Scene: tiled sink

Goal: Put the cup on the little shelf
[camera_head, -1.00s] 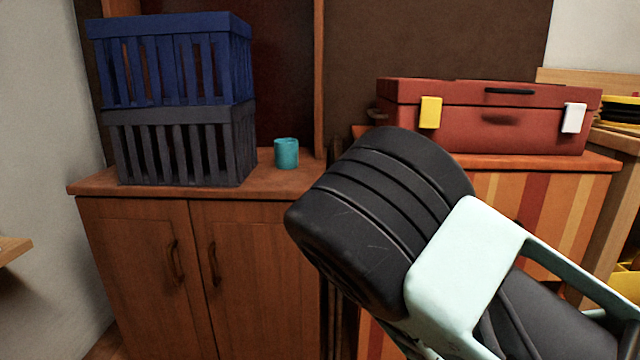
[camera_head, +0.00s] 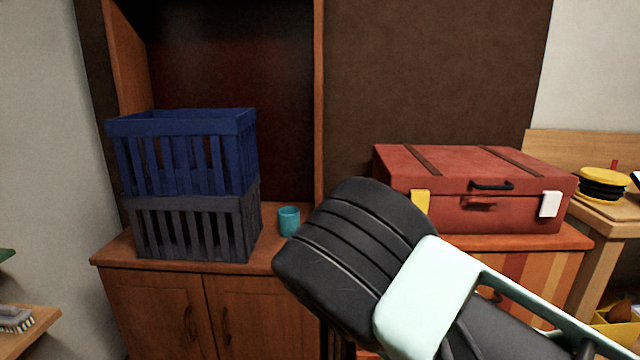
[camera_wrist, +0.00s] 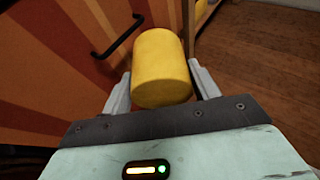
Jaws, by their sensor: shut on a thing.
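My gripper (camera_wrist: 162,88) is shut on a yellow cylinder (camera_wrist: 163,65), cup-shaped, with one finger on each side of it. Its plain end faces the wrist camera, so I cannot see whether it is hollow. In the head view my arm hides the fingers and the cylinder. A small teal cup (camera_head: 289,221) stands upright on the wooden cabinet top, right of the stacked crates and apart from my gripper. A small wooden shelf (camera_head: 30,322) with a brush-like thing on it juts in at the lower left edge. I cannot tell whether this is the little shelf.
A blue crate (camera_head: 182,150) sits on a grey crate (camera_head: 190,228) on the cabinet (camera_head: 160,310). A red suitcase (camera_head: 470,190) lies on a striped cabinet (camera_head: 535,278) behind my arm. A dark handle (camera_wrist: 118,36) crosses near the gripper in the wrist view. Wooden floor (camera_wrist: 260,55) is clear at right.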

